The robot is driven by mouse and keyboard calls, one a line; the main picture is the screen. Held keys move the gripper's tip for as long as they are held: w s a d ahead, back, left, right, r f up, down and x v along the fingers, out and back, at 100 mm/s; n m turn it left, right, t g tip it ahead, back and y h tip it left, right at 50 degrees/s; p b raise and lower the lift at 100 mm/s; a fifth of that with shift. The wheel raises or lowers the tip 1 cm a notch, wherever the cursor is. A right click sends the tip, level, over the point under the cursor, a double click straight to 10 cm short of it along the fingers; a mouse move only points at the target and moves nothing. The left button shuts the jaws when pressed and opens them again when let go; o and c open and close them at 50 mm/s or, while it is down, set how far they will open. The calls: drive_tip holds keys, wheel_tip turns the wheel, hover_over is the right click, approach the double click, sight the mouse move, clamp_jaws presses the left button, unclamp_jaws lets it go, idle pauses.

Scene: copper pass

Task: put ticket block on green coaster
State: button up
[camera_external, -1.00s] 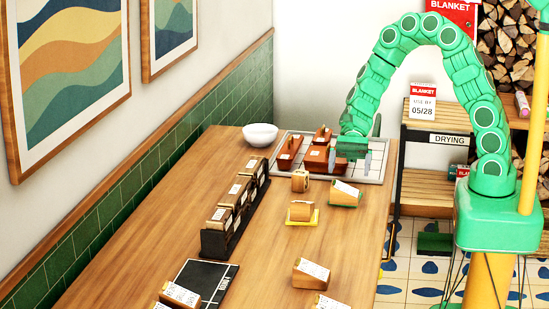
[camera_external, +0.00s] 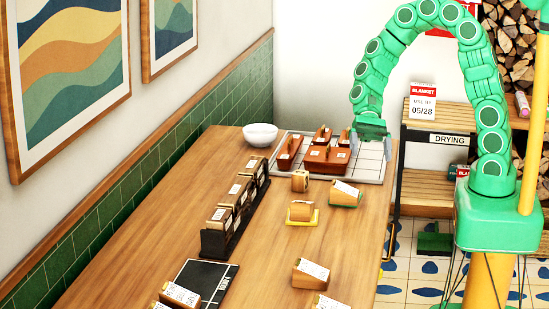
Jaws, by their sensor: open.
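A wooden ticket block (camera_external: 345,190) with a white slip on its sloped face rests on the green coaster (camera_external: 333,203), of which only the edge shows. My gripper (camera_external: 370,149) is open and empty, above the tiled tray and behind the block, apart from it. Another ticket block (camera_external: 301,211) is on a yellow coaster (camera_external: 314,221). A third block (camera_external: 300,181) stands on the bare wood behind it.
The tiled tray (camera_external: 371,167) at the table's far end holds several red-brown lidded boxes. A white bowl (camera_external: 260,135) stands left of it. A black rack (camera_external: 214,244) of blocks runs along the left.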

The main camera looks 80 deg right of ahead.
drive_tip(key=s+d+r+n+h, duration=0.3)
drive_tip(key=s+n+h, duration=0.1)
drive_tip(key=s, duration=0.3)
drive_tip(key=s+d+r+n+h, duration=0.3)
drive_tip(key=s+d+n, duration=0.1)
drive_tip(key=s, duration=0.4)
drive_tip(key=s+d+r+n+h, duration=0.3)
drive_tip(key=s+n+h, duration=0.1)
drive_tip(key=s, duration=0.4)
drive_tip(key=shift+d+n+t+h, duration=0.3)
drive_tip(key=shift+d+n, duration=0.05)
drive_tip(key=shift+n, duration=0.15)
